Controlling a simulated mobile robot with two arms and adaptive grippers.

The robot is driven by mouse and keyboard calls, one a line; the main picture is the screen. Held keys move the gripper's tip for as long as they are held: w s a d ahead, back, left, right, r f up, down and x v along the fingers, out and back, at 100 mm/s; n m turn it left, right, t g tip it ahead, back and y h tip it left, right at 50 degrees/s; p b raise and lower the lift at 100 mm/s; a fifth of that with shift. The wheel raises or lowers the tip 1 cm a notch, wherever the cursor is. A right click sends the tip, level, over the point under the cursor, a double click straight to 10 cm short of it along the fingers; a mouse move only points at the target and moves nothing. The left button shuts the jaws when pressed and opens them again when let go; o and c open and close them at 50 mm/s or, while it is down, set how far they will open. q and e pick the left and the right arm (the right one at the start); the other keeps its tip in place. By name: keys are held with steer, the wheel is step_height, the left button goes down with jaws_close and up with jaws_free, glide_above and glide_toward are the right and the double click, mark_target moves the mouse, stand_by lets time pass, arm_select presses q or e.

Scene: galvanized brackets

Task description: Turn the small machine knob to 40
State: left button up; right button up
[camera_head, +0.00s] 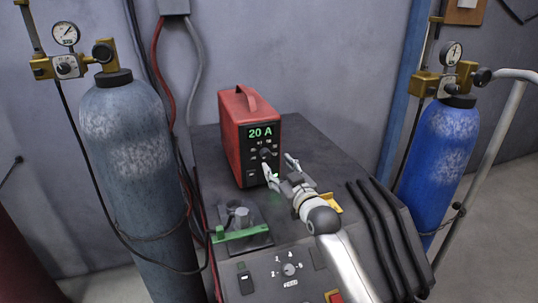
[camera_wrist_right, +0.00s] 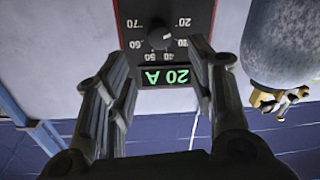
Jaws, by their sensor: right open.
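The small machine (camera_head: 231,125) is a red box with a black front and a green display (camera_head: 260,132) reading 20 A. Its small dark knob (camera_head: 265,153) sits below the display, with number labels around it. The right wrist view shows this front upside down, with the knob (camera_wrist_right: 160,38) near the top, a pale mark on it and the display (camera_wrist_right: 165,77) below it. My right gripper (camera_head: 279,168) is open in front of the machine, its fingers spread to either side of the knob's line. I cannot tell whether they touch it. My left gripper is not in view.
The red box stands on a dark larger machine (camera_head: 212,152) with its own dial (camera_head: 290,269) at the front. A green-handled part (camera_head: 240,232) lies left of my right arm. Gas cylinders stand left (camera_head: 135,150) and right (camera_head: 443,140). Black hoses (camera_head: 385,235) hang at right.

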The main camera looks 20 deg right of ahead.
mark_target(267, 155)
steer(key=w, duration=0.3)
steer(key=shift+w+a+f+p, duration=0.15)
steer(key=shift+a+p, duration=0.05)
steer(key=shift+p, duration=0.1)
steer(key=shift+w+p, duration=0.3)
steer(key=shift+w, duration=0.65)
steer(key=shift+w+a, duration=0.1)
steer(key=shift+w, duration=0.85)
steer(key=shift+w+a+p, duration=0.15)
steer(key=shift+w+p, duration=0.15)
steer(key=shift+w, duration=0.05)
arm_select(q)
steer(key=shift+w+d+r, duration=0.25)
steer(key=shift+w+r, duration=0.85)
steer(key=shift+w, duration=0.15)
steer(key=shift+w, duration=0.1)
arm_select(e)
steer(key=shift+c, duration=0.3)
